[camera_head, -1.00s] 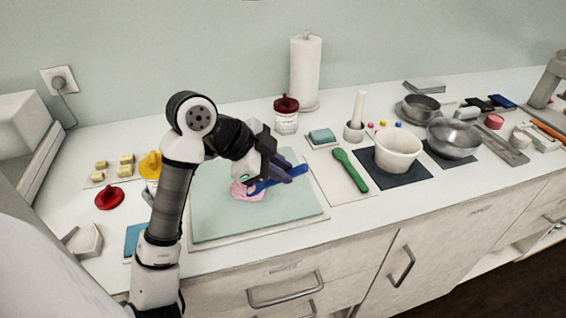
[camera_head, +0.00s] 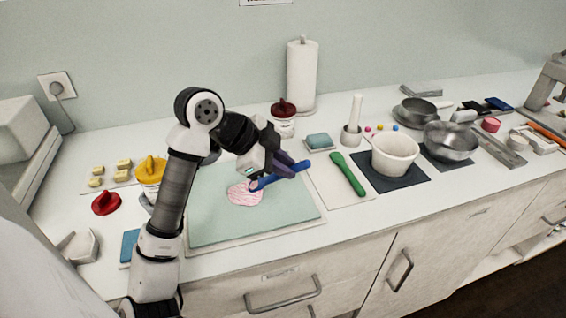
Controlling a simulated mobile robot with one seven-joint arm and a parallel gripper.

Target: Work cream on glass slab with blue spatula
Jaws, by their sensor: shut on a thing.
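The glass slab (camera_head: 290,217) lies flat on the counter, pale green. A flattened patch of pink cream (camera_head: 243,196) with streaks on it sits near the slab's middle. My gripper (camera_head: 285,166) is over the back right part of the slab, shut on the blue spatula (camera_head: 294,170). The spatula slants from upper right to lower left. Its lower-left end is just right of the cream; I cannot tell whether it touches the slab. The middle of the spatula is partly hidden by my gripper.
A green spatula (camera_head: 347,173) lies on a board right of the slab. A red-lidded jar (camera_head: 283,120) and a paper towel roll (camera_head: 301,78) stand behind. A yellow-lidded jar (camera_head: 150,171) is at left, close to my arm.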

